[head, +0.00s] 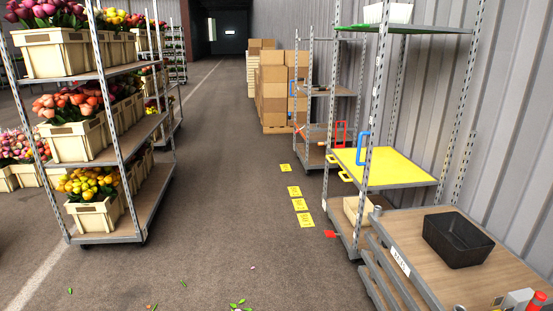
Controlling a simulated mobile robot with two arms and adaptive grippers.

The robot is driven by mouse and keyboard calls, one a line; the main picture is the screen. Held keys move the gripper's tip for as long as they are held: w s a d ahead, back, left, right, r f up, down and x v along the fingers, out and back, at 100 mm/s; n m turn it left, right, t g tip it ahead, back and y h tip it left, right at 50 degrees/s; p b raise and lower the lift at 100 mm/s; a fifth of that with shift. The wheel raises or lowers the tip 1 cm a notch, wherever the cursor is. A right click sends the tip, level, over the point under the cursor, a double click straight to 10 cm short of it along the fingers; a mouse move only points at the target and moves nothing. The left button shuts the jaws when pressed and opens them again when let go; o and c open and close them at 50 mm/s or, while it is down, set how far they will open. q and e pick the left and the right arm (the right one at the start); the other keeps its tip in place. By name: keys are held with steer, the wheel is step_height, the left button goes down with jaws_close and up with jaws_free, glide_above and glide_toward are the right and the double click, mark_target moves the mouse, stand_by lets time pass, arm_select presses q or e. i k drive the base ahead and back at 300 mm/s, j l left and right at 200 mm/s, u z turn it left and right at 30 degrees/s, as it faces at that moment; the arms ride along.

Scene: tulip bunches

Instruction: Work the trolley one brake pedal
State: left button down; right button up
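A tall metal trolley (367,130) with a yellow shelf (385,168) stands at the right. A second metal trolley (325,91) stands behind it, against the wall. A loaded flower trolley (120,140) stands at the left. I cannot tell which of these is trolley one. A small red piece (331,234) shows low down beside the yellow-shelf trolley's base. It may be a brake pedal or a floor marker; I cannot tell which, nor its position. Neither of my grippers is in view.
A bench (400,222) with a black tray (458,240) fills the lower right. Yellow floor labels (294,191) lie along the trolleys' left side. Stacked cardboard boxes (272,90) stand farther back. The middle aisle (215,180) is clear except for scattered leaves (238,304).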

mark_target(328, 233)
steer(key=i, duration=0.7)
steer(key=i+z, duration=0.15)
steer(key=i, duration=0.55)
steer(key=i+j, duration=0.2)
steer(key=i, duration=0.5)
